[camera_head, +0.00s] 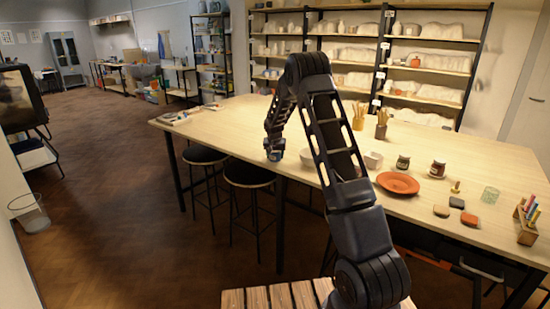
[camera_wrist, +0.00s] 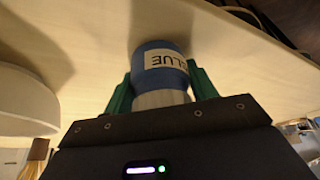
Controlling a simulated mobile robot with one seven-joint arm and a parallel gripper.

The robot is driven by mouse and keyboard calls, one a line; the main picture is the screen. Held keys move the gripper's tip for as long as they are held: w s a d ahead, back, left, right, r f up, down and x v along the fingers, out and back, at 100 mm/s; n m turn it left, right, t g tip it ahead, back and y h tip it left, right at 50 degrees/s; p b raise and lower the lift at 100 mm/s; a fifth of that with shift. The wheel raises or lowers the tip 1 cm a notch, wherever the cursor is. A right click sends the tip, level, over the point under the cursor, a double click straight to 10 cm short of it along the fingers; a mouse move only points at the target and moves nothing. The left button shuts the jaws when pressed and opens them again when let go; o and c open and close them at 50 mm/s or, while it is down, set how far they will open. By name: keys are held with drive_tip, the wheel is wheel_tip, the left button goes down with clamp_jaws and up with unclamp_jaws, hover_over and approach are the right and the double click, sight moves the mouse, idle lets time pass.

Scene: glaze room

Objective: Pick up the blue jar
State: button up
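The blue jar (camera_wrist: 158,58) shows in the wrist view with a white label and a pale grey end towards my gripper. My gripper (camera_wrist: 160,72) has a green finger on each side of it. Both fingers seem to touch its sides, with no clear gap. In the head view the blue jar (camera_head: 275,156) is small, at the near edge of the table, under my gripper (camera_head: 274,146), which hides its upper part. I cannot tell whether the jar's base rests on the table.
A pale bowl (camera_wrist: 24,100) stands beside the jar in the wrist view. The wooden table (camera_head: 452,212) also holds a terracotta plate (camera_head: 398,183), two jars with dark lids, brush pots and sponges. Stools (camera_head: 248,175) stand at its near side.

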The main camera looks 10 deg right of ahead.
drive_tip(key=shift+c, duration=1.3)
drive_tip(key=shift+r, duration=0.15)
